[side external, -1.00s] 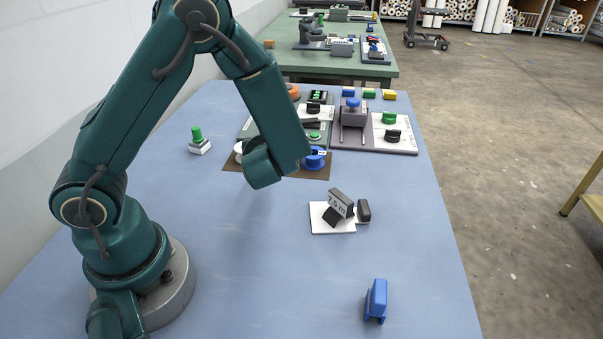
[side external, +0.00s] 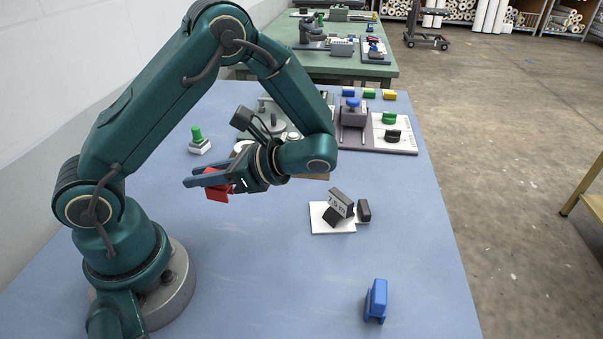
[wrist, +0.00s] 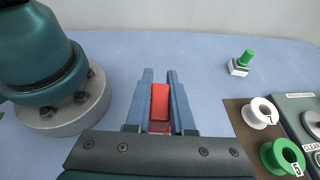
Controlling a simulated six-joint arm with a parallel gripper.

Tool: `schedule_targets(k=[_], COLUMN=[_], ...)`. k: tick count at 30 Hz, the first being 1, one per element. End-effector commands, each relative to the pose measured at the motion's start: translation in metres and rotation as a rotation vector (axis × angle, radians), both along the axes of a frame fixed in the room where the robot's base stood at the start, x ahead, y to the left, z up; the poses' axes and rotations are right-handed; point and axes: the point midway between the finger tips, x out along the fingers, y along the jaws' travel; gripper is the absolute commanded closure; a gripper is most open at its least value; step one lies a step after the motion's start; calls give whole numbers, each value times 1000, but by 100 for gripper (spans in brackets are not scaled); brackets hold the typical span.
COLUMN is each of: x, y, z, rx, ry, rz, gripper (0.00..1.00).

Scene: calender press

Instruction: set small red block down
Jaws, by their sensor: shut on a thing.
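The small red block (side external: 217,193) is held between the two blue-grey fingers of my gripper (side external: 208,180). The gripper is shut on it and points left in the side view, above the blue table (side external: 255,270) with nothing directly under it. In the wrist view the red block (wrist: 160,102) sits between the fingertips (wrist: 160,80), with bare table beyond.
A green-knobbed white piece (side external: 198,141) stands at the back left. A white base with a dark tilted "7.5 m" block (side external: 341,203) and a blue bracket (side external: 376,300) lie to the right. White (wrist: 260,112) and green (wrist: 282,157) spools sit on a brown mat. Left and front table areas are clear.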

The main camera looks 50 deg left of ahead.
Motion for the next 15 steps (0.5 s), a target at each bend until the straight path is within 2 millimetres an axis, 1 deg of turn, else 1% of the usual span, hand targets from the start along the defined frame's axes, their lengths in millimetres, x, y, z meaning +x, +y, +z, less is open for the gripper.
schedule_targets(k=[1, 3, 5, 7, 11, 12, 15], x=[-11, -25, -34, -41, -42, -39, -26], y=[-11, -31, -50, -74, -118, -132, -163], z=[-3, -4, -4, -3, 5, 9, 20], rx=[0, 1, 2, 2, 0, 1, -1], ry=[3, 1, 2, 1, -1, -1, -4], rz=[126, 303, 451, 618, 916, 1005, 1217], gripper=[100, 100, 100, 100, 100, 100, 100])
